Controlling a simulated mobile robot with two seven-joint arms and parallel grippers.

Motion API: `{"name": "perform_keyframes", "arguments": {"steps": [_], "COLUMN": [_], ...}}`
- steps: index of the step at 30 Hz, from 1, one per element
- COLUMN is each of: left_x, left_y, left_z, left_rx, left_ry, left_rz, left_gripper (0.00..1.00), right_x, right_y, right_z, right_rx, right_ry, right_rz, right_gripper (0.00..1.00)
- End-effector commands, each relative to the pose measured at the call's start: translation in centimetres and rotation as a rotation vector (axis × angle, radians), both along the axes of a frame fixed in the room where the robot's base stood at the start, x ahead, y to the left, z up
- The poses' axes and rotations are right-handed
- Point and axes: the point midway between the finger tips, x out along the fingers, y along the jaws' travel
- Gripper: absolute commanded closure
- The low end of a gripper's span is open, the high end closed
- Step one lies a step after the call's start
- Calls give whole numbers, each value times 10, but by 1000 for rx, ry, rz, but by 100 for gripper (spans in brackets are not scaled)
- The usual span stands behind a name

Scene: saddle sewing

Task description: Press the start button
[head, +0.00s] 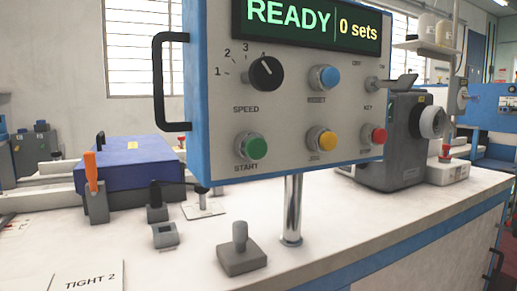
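The green start button (256,148) is at the lower left of the control panel (300,112), above the label START. Its round cap stands out from the panel face in a metal ring. The panel's screen (312,20) reads READY and 0 sets. Neither of my grippers shows in the head view, and nothing touches the button.
Beside it are a yellow button (327,141), a red button (379,136), a blue button (328,76) and a black speed knob (266,73). A black handle (159,85) juts from the panel's left side. Clamps and a grey block (241,258) stand on the white bench (190,268).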

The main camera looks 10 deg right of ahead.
Motion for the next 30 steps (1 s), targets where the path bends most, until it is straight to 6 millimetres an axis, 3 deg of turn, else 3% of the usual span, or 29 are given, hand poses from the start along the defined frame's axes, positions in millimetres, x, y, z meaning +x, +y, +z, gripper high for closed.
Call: {"name": "perform_keyframes", "arguments": {"steps": [1, 2, 30], "left_x": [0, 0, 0], "left_y": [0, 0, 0], "left_z": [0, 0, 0], "left_rx": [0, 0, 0], "left_ry": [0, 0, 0], "left_rz": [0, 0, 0], "left_gripper": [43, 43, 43], "right_x": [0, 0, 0], "right_y": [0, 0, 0], "right_z": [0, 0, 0], "right_rx": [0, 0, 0], "right_ry": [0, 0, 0], "right_rz": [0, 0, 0], "right_gripper": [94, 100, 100]}}
